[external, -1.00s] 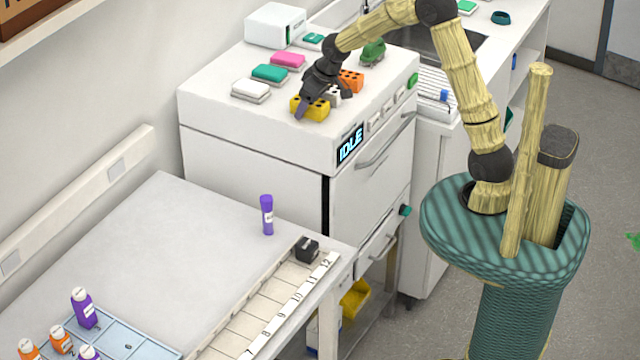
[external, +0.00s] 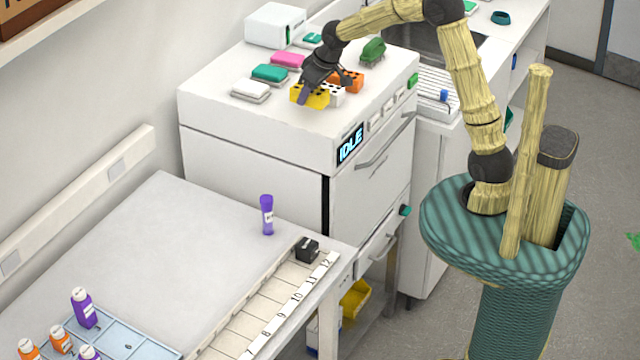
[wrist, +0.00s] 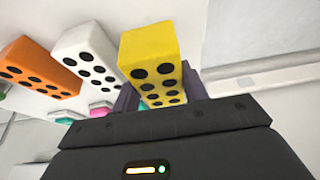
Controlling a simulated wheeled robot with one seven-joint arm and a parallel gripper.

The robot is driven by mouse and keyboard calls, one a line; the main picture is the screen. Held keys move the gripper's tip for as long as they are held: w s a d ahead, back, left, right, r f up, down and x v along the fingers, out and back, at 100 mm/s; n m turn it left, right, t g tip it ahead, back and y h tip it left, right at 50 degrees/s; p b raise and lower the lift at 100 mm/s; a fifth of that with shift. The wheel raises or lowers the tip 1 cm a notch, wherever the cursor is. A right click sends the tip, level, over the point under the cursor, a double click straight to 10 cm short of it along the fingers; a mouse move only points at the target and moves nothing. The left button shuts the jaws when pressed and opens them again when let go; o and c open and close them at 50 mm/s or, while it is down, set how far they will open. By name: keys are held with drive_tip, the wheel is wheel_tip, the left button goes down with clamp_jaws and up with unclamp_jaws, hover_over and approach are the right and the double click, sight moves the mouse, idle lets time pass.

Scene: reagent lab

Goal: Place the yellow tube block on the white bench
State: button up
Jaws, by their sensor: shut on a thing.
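The yellow tube block (external: 314,96) is a small block with dark round holes. It is in my gripper (external: 305,93) above the front part of the white machine's top, and seems slightly raised. In the wrist view the yellow block (wrist: 150,47) stands between the two purple fingers of my gripper (wrist: 160,95), which are shut on it. The white bench (external: 190,225) is at the lower left in the external view, lower than the machine top.
A white block (external: 337,99) and an orange block (external: 351,81) sit close beside the yellow one. The bench holds a purple tube (external: 267,215), a black block (external: 307,249), a numbered strip (external: 262,322) and a blue rack (external: 130,338) with bottles. Its middle is clear.

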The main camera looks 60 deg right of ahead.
wheel_tip(320, 180, up, 7)
drive_tip(key=shift+b, duration=0.5)
idle(0.5)
drive_tip(key=w+a+f+n+y+b, duration=0.1)
drive_tip(key=a+f+b, duration=0.4)
drive_tip(key=a+f, duration=0.8)
drive_tip(key=w+a+f+n+b, duration=0.3)
drive_tip(key=a+f+b, duration=0.3)
drive_tip(key=a+f, duration=0.7)
drive_tip(key=w+a, duration=0.1)
drive_tip(key=a, duration=0.5)
drive_tip(key=shift+a+f+y, duration=0.15)
drive_tip(key=shift+a+y, duration=0.1)
drive_tip(key=shift+y, duration=0.15)
drive_tip(key=shift+f+p, duration=0.45)
drive_tip(key=shift+f, duration=2.65)
